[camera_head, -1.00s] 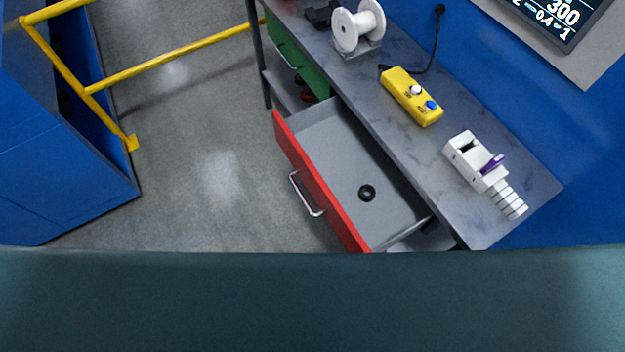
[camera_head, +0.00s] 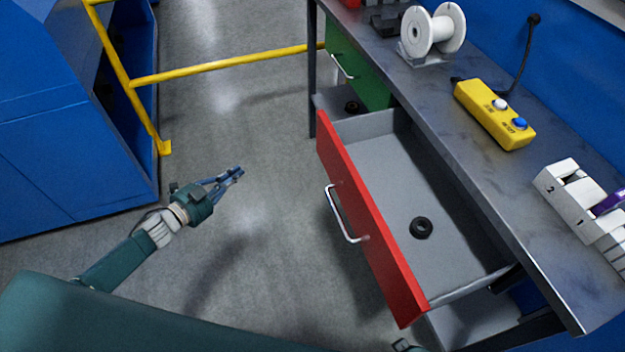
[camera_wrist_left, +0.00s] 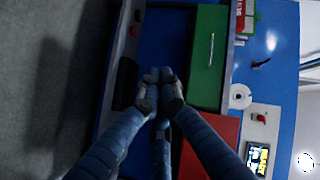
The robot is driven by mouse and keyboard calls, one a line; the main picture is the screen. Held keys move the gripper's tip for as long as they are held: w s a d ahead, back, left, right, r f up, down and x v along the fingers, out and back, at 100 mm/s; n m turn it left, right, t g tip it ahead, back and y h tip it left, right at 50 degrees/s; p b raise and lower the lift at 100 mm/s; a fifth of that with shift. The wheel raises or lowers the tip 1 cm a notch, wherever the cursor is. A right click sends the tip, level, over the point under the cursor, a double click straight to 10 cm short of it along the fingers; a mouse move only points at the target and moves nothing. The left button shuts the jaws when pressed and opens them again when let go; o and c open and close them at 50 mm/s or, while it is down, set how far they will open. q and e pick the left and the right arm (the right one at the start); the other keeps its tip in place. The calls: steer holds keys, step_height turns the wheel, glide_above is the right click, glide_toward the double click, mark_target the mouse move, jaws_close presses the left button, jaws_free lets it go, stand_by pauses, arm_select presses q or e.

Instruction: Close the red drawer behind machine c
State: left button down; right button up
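The red drawer (camera_head: 365,220) is pulled far out from under the grey workbench, with a silver handle on its front. A black ring (camera_head: 421,228) lies on its grey floor. My left gripper (camera_head: 238,173) is left of the drawer front, apart from it and above the floor, with nothing held. In the left wrist view, its fingertips (camera_wrist_left: 160,88) are drawn together. A red panel beyond the fingers (camera_wrist_left: 215,140) is partly hidden by them and appears to be the drawer. My right gripper is not seen; a small dark piece at the bottom edge is unclear.
A shut green drawer (camera_head: 357,67) is farther back. The bench top (camera_head: 455,120) holds a white spool (camera_head: 433,30), a yellow button box (camera_head: 495,113) and a white device (camera_head: 575,195). A yellow rail (camera_head: 230,65) and blue machine (camera_head: 75,130) stand left. Floor between is clear.

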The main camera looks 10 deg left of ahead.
arm_select(q)
steer(key=d+r+m+g+h+b, duration=0.1)
steer(key=d+r+m+h+b, duration=0.4)
steer(key=r+m+h+b, duration=0.15)
steer(key=m+g+h+b, duration=0.3)
steer(key=m+g+b, duration=0.1)
steer(key=m, duration=0.4)
glide_toward(323, 151)
steer(key=shift+n, duration=0.25)
steer(key=x, duration=0.5)
steer(key=shift+w+d+r, duration=0.15)
steer(key=shift+d+r, duration=0.05)
steer(key=shift+d, duration=0.05)
steer(key=shift+w+d+f, duration=0.1)
steer(key=shift+w+d, duration=0.25)
steer(key=shift+d, duration=0.3)
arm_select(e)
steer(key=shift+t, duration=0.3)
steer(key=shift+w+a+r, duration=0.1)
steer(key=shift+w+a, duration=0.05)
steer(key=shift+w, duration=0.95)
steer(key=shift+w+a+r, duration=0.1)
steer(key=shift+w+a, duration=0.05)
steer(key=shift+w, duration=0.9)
arm_select(q)
steer(key=shift+d, duration=0.1)
